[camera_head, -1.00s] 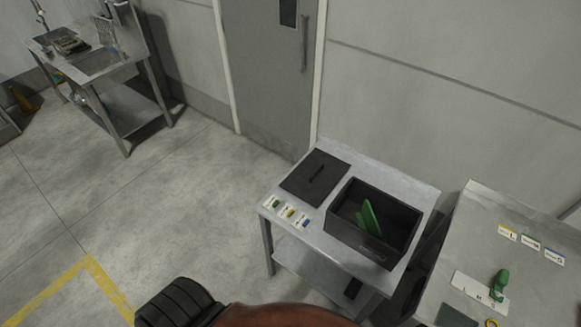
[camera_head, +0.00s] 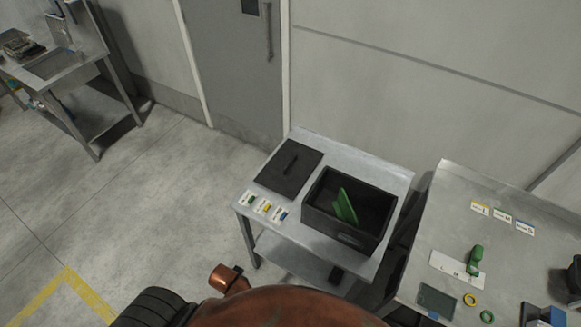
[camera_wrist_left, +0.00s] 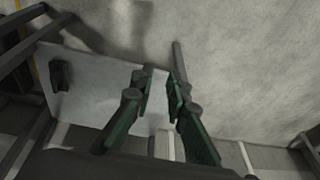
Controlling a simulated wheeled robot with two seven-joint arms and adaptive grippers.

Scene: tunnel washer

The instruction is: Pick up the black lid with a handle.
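The black lid (camera_head: 275,178) is a flat, dark square plate with a raised bar handle (camera_head: 291,163). It lies flat on the left part of the small metal table (camera_head: 325,148), left of a black bin (camera_head: 335,228). My left gripper (camera_wrist_left: 158,82) shows only in the left wrist view, with green fingers apart and nothing between them. A pale metal surface with a small dark block (camera_wrist_left: 60,75) lies below it; I cannot identify the lid there. My right gripper is in neither view.
A green item (camera_head: 345,207) stands in the bin. Colored labels (camera_head: 264,207) sit at the table's front left. A second metal table (camera_head: 440,225) to the right holds a green-handled tool (camera_head: 475,260) and rings. A grey door (camera_head: 235,70) and wall stand behind.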

